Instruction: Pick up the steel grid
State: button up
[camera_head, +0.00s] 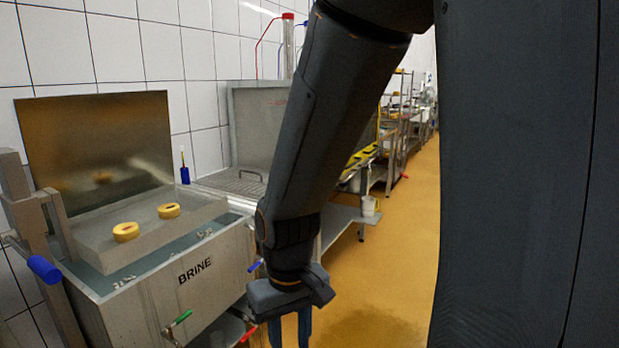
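The steel grid (240,182) appears to be the flat barred piece lying on the steel counter behind the brine tank. It is partly hidden by my arm on its right side. My gripper (290,332) hangs down at the bottom middle, in front of the brine tank's right end. Its two blue fingers stand apart with nothing visible between them, and their tips run out of the frame. The gripper is well apart from the grid, lower and nearer in the picture.
A blue bottle-like object (185,174) stands left of the grid. Shelves (402,120) line the wall behind. The yellow floor (400,250) is open.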

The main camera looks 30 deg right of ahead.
aim_at(250, 177)
jog(key=z, duration=0.6)
jog(key=i, duration=0.4)
jog(key=z, duration=0.85)
jog(key=i, duration=2.35)
jog(key=u, duration=1.2)
jog(key=i, duration=0.75)
